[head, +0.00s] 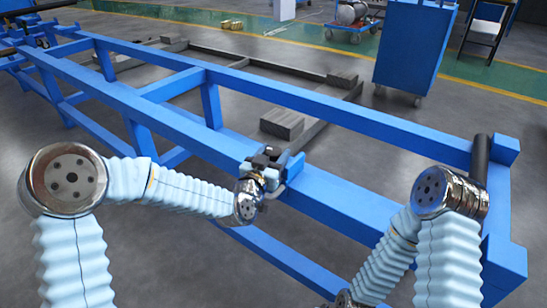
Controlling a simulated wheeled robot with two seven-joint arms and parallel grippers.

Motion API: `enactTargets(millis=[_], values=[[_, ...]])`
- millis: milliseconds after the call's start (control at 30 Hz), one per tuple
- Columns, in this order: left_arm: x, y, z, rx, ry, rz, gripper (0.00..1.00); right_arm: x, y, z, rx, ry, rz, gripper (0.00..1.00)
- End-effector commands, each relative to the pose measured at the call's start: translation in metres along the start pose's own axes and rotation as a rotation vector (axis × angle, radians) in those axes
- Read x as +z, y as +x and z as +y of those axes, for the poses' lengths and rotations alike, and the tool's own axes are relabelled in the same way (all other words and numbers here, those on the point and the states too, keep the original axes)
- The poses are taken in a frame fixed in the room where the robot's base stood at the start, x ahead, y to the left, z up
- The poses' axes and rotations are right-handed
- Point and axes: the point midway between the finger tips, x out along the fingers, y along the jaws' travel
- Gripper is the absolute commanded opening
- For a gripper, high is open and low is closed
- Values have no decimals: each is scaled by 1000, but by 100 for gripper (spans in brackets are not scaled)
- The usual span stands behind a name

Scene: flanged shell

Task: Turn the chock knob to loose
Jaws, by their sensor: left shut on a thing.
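A small blue chock (294,166) sits on the near long beam of the blue frame, around the middle of the picture. My left gripper (268,160) is at this chock, its dark fingers close together against it. It is shut on what appears to be the chock knob, which is mostly hidden by the fingers and wrist. How far the knob is turned cannot be told. My right arm (450,195) bends downward at the lower right, and its gripper is out of view.
The long blue frame (345,205) runs from upper left to lower right, with a dark roller (481,158) at its right end. Grey metal pieces (283,123) lie on the floor behind the near beam. A blue cabinet (415,45) on wheels stands at the back right.

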Motion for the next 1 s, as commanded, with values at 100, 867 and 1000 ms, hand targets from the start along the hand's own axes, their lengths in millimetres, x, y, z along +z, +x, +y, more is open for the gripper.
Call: enactTargets(millis=[100,867,1000], values=[[0,0,0,2,0,-2,58,0,0,0,0,0,0,0],[2,-86,0,1,3,-2,60,-3,14,10,7,6,7,0],[2,-115,0,1,2,-1,60,-3,17,13,9,8,9,0]])
